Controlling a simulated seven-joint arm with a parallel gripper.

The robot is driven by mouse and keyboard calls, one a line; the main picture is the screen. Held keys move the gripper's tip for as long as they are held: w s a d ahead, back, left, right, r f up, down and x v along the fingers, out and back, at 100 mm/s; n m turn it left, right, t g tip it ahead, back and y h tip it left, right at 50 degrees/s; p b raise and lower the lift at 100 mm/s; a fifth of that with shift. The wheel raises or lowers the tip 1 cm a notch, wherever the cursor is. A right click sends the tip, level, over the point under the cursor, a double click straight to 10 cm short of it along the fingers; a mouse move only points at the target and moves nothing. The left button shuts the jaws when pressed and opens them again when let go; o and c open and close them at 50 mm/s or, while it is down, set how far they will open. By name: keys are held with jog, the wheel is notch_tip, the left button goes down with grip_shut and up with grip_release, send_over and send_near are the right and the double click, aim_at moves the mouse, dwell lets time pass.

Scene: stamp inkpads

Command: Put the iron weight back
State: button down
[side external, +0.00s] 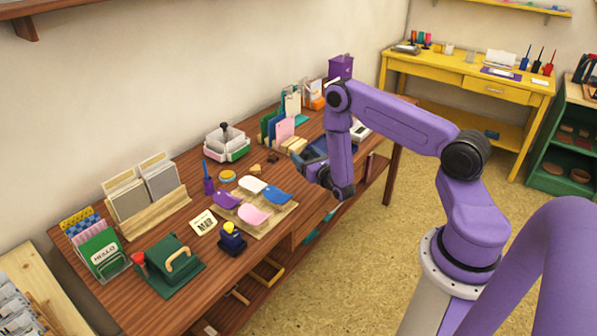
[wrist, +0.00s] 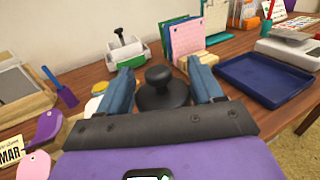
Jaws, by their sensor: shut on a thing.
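The iron weight (wrist: 164,94) is a black, round, squat piece with a knob on top, seen in the wrist view. My gripper (wrist: 162,80) has its two blue fingers on either side of it, shut on it. In the side view my gripper (side external: 309,160) is over the right part of the wooden workbench (side external: 165,222), beside the navy tray (side external: 341,145). The weight cannot be made out there. Whether its base touches the bench is hidden by my gripper.
The navy tray (wrist: 250,92) is right of the weight. Upright coloured cards (wrist: 186,38) and wooden blocks (wrist: 200,60) stand behind it. A white and green box (wrist: 125,50) with a black knob stands behind left. Coloured paddle-shaped pieces (side external: 252,184) lie on a board to the left.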

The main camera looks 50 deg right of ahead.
jog(key=shift+w+d+f, duration=0.25)
jog(key=shift+w+f, duration=0.4)
jog(key=shift+f, duration=0.15)
jog(key=shift+w+d+f, duration=0.25)
jog(key=shift+w+f, duration=0.35)
jog(key=shift+f, duration=0.2)
jog(key=shift+w+d+f, duration=0.25)
jog(key=shift+w+f, duration=0.4)
jog(key=shift+f, duration=0.15)
jog(key=shift+w+f, duration=0.2)
jog(key=shift+f, duration=1.55)
jog(key=shift+f, duration=0.15)
jog(key=shift+c, duration=0.8)
grip_release()
jog(key=shift+s+f, duration=0.1)
